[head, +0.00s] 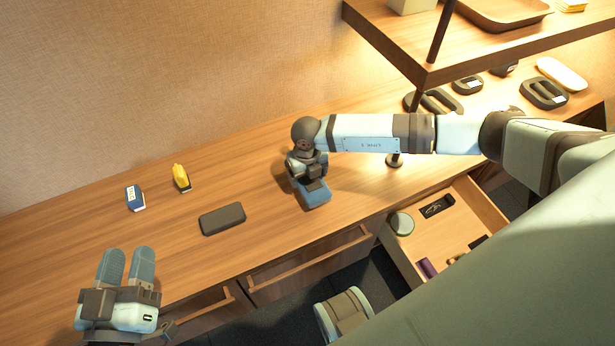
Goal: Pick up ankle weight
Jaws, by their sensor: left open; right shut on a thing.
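My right gripper (311,178) reaches in from the right and points down over the middle of the counter. It is shut on a blue item (314,196), low at the counter top; the jaws hide part of it. I cannot tell for sure whether this item is the ankle weight, or whether it touches the counter. My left gripper (128,264) is open and empty at the lower left, its two blue-grey fingers apart. A dark grey rounded block (222,218) lies on the counter between the two grippers.
A blue-and-white item (135,198) and a yellow-topped item (181,178) stand at left. Dark looped items (543,94) lie under a raised shelf (400,48) at right. An open drawer (447,232) holds small items, including a round green one (401,223).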

